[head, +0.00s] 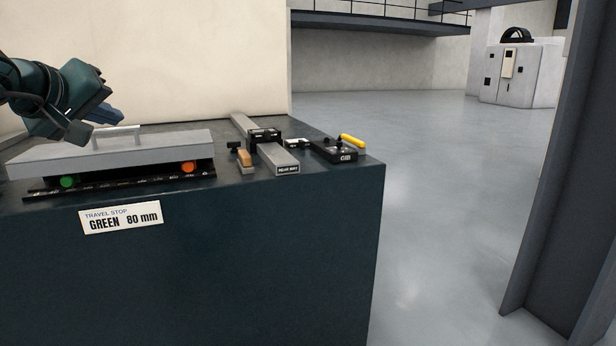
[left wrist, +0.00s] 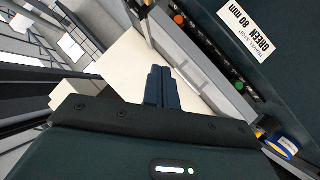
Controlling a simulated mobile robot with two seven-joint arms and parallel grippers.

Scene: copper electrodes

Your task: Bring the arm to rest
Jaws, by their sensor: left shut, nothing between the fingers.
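My left gripper (head: 104,114) comes in from the left in the head view, above and behind the grey sliding plate with a handle. In the left wrist view its two blue fingers (left wrist: 158,86) are together with nothing between them. The grey plate (head: 150,151) lies on the dark workbench (head: 300,215). A green knob (head: 67,182) and an orange knob (head: 189,167) sit on the black scale strip along its front. My right gripper is not in view.
A label (head: 121,217) on the bench front reads "TRAVEL STOP GREEN 80 mm". A long grey bar (head: 278,158), a small tan-topped block (head: 245,160) and a black device (head: 334,150) with a yellow piece (head: 352,140) lie to the right. Open floor (head: 430,180) lies beyond; a dark column (head: 565,190) stands right.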

